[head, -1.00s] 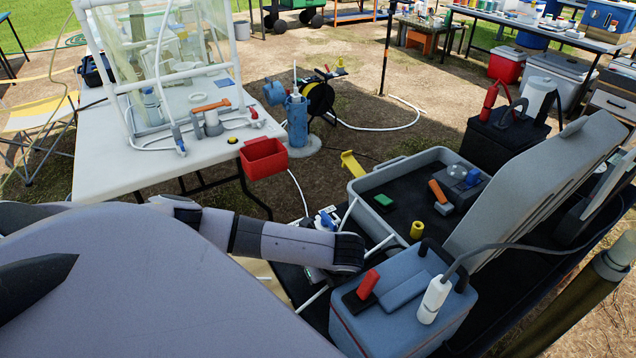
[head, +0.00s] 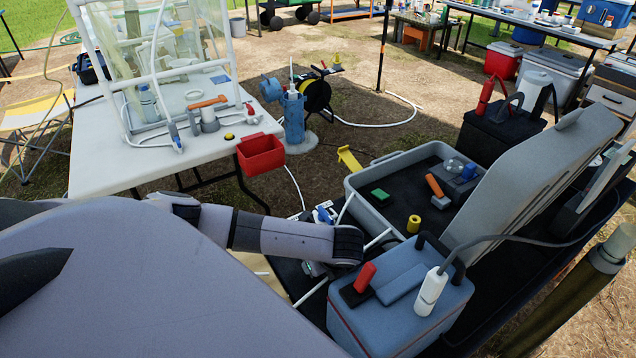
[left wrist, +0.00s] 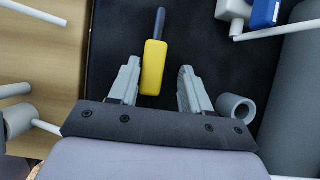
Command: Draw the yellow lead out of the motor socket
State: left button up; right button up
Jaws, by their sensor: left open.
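In the left wrist view a yellow plug-like piece (left wrist: 153,68) with a dark grey stub at its far end lies over a black surface. I take it for the yellow lead. My left gripper (left wrist: 159,74) is open, with one finger on each side of the yellow piece and a visible gap to both. I cannot tell whether it sits in a socket; no motor socket can be made out. In the head view my left arm reaches to the black-topped table (head: 300,288), and its wrist hides the fingers and the yellow piece. My right gripper is not in view.
A grey-blue box (head: 400,312) with a red plug (head: 365,277) and white plug (head: 431,291) stands right of my wrist. An open grey case (head: 362,203) lies behind. White rods and a grey tube (left wrist: 236,107) lie near my fingers.

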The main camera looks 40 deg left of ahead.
pick_arm(q)
jog(key=shift+s+a+f, duration=0.1)
jog(key=shift+s+f, duration=0.5)
jog(key=shift+s, duration=0.05)
notch_tip(320, 180, up, 21)
jog(key=w+p, duration=0.1)
jog(key=shift+w+r, duration=0.15)
